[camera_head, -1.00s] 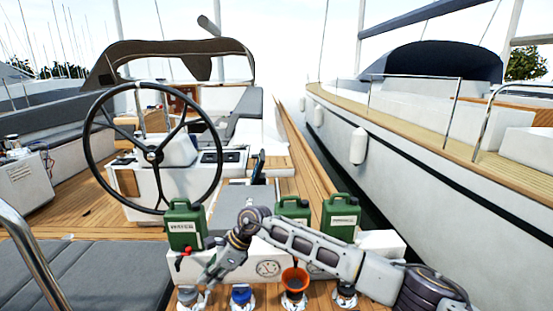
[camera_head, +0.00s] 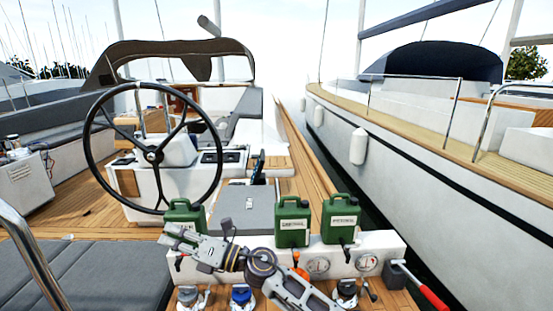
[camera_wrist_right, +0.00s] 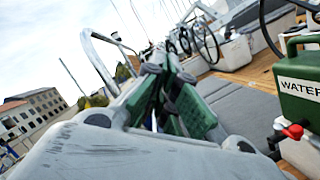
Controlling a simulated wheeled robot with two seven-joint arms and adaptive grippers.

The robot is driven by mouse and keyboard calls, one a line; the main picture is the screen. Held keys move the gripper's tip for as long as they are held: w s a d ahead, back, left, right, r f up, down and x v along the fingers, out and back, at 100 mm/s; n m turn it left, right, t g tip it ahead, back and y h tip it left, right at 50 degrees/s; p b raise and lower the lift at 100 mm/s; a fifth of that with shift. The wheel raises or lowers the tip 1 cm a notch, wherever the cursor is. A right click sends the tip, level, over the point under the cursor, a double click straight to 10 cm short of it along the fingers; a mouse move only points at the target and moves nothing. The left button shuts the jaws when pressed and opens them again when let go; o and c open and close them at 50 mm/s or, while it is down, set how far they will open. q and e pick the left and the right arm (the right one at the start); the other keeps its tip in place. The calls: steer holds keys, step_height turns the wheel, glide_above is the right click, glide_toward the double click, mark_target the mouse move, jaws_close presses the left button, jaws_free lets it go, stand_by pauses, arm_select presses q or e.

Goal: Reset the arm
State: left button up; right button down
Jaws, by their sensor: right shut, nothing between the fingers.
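My right gripper (camera_head: 168,234) is shut and empty. It is held sideways, pointing left, in front of the leftmost green canister (camera_head: 184,212) and partly covers it. My right arm comes up from the bottom edge and bends at a dark round joint. In the right wrist view the gripper's closed fingers (camera_wrist_right: 168,85) point away over the blurred deck. A green canister marked WATER (camera_wrist_right: 300,92) with a red tap stands at the right there, apart from the fingers. My left gripper is not in view.
Two more green canisters (camera_head: 292,222) (camera_head: 341,219) stand on a white ledge with round gauges. Deck fittings with blue (camera_head: 240,294) and dark caps line the front. A red-handled tool (camera_head: 432,297) lies at the right. The steering wheel (camera_head: 152,156) stands behind, left.

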steer(key=w+d+f+m+t+h, duration=0.2)
steer(key=w+d+m+t+h, duration=0.2)
steer(key=d+m+t+h, duration=0.5)
steer(key=w+d+f+m+t+h, duration=0.2)
steer(key=w+d+m+t, duration=0.35)
steer(key=d+m, duration=0.75)
steer(key=s+d+f+m+g+h, duration=0.35)
steer(key=d+f+m+h, duration=0.45)
steer(key=d+f+m, duration=0.45)
steer(key=s+d+f+m+g, duration=0.2)
steer(key=s+d+f+g, duration=0.25)
steer(key=s, duration=0.45)
steer(key=s+d+f+m+g+h, duration=0.1)
steer(key=s+d+f+m+g, duration=0.2)
steer(key=s+f, duration=0.4)
steer(key=s+d+f+m+g, duration=0.1)
steer(key=s+d+f+g, duration=0.35)
steer(key=s, duration=0.55)
step_height(320, 180, down, 32)
steer(key=s, duration=0.2)
steer(key=s+d+f, duration=0.2)
steer(key=s+f, duration=0.8)
steer(key=s, duration=0.1)
steer(key=s+d+f+g, duration=0.1)
steer(key=s+d+f, duration=0.1)
steer(key=s+f, duration=0.8)
steer(key=shift+s+d+f+g+h, duration=0.3)
steer(key=shift+s+d+f, duration=0.1)
steer(key=shift+s, duration=0.6)
